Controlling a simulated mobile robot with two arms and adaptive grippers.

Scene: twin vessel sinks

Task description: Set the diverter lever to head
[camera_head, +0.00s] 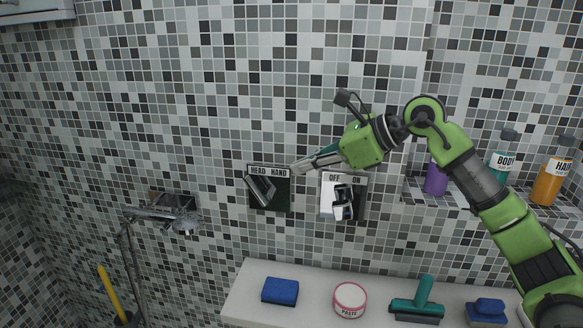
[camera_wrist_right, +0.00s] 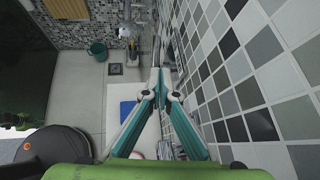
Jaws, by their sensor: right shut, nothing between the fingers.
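The diverter is a dark square plate (camera_head: 283,196) on the tiled wall with a label strip reading HEAD on the left and HAND on the right. Its chrome lever (camera_head: 260,190) lies on the left part of the plate, slanted, beneath the word HEAD. My right gripper (camera_head: 297,169) is shut and empty, its tips at the right end of the label in the head view. I cannot tell whether it touches the plate. In the right wrist view the closed fingertips (camera_wrist_right: 157,80) point along the wall; the lever is not clear there. My left gripper is not in view.
Right of the diverter is a chrome valve (camera_head: 342,203) labelled OFF. A hand shower (camera_head: 162,215) hangs at left. A white ledge (camera_head: 245,290) below holds a blue sponge (camera_head: 280,291), a paste tin (camera_head: 350,299) and a green squeegee (camera_head: 418,303). Bottles stand on a shelf (camera_head: 415,195) at right.

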